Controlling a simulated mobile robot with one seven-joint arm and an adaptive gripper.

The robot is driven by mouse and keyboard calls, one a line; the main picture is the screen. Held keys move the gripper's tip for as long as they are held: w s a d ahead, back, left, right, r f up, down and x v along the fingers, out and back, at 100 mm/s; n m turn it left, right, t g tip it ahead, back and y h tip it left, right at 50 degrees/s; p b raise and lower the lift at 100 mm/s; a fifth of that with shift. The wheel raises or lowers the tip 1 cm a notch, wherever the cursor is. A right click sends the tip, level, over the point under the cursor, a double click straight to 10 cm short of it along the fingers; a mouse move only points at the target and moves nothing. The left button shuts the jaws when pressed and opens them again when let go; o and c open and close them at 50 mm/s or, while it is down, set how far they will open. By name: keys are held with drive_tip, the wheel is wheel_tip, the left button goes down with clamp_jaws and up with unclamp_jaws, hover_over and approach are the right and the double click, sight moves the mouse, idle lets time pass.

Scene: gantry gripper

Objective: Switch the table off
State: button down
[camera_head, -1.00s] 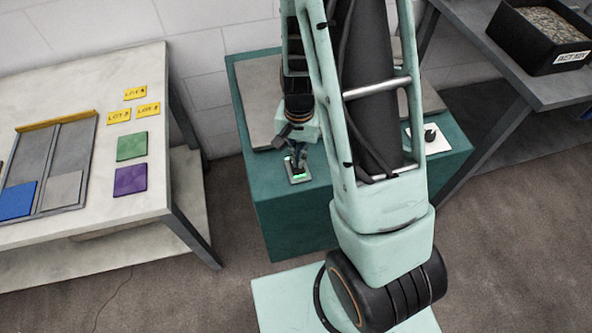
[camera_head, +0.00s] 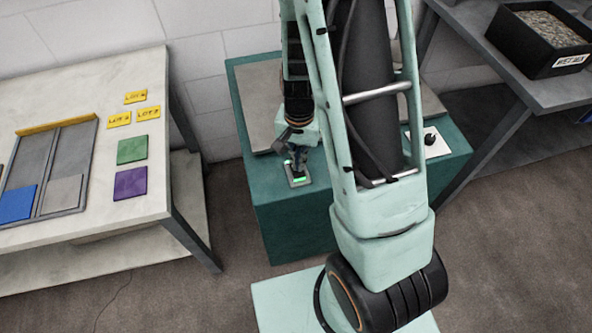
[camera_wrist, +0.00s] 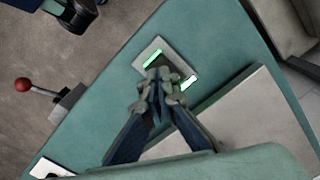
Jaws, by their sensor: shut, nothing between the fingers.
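The teal table (camera_head: 270,215) stands in the middle of the head view, with grey plates on top. A small pale switch plate (camera_head: 297,181) sits near its front edge and glows green. In the wrist view the switch plate (camera_wrist: 145,54) shows a green strip on one side and a whiter, green-edged strip on the other. My gripper (camera_head: 299,166) is shut and empty, its fingertips over the middle of the plate. In the wrist view the closed fingertips (camera_wrist: 160,76) hide the plate's centre; I cannot tell whether they touch it.
A white plate with a black knob (camera_head: 430,139) is at the table's right. A red-ball lever (camera_wrist: 23,84) shows in the wrist view. A bench with coloured tiles (camera_head: 131,183) stands left, a shelf with a black bin (camera_head: 540,40) right.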

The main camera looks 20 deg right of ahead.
drive_tip(key=shift+f+b, duration=1.2)
drive_tip(key=shift+f, duration=0.25)
idle(0.9)
drive_tip(key=shift+r+p, duration=2.9)
drive_tip(key=shift+r, duration=0.65)
